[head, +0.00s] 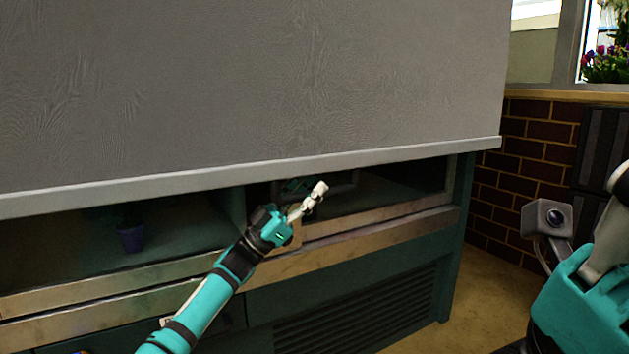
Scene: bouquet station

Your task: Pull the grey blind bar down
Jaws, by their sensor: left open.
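The grey blind bar (250,175) is a light strip along the lower edge of the wide grey blind (250,80). It runs across the front of a dark teal cabinet and slants slightly up to the right. My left gripper (318,192) is open and empty just below the bar, right of its middle, in front of the cabinet opening. I cannot tell whether its tips touch the bar. My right gripper (612,190) is at the right edge, partly cut off, apart from the bar.
A small blue pot (131,237) stands inside the opening at left. A metal ledge (400,226) runs below the opening, above a vented panel (360,308). A brick wall (525,150) and window are at right. Some floor (480,295) is clear.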

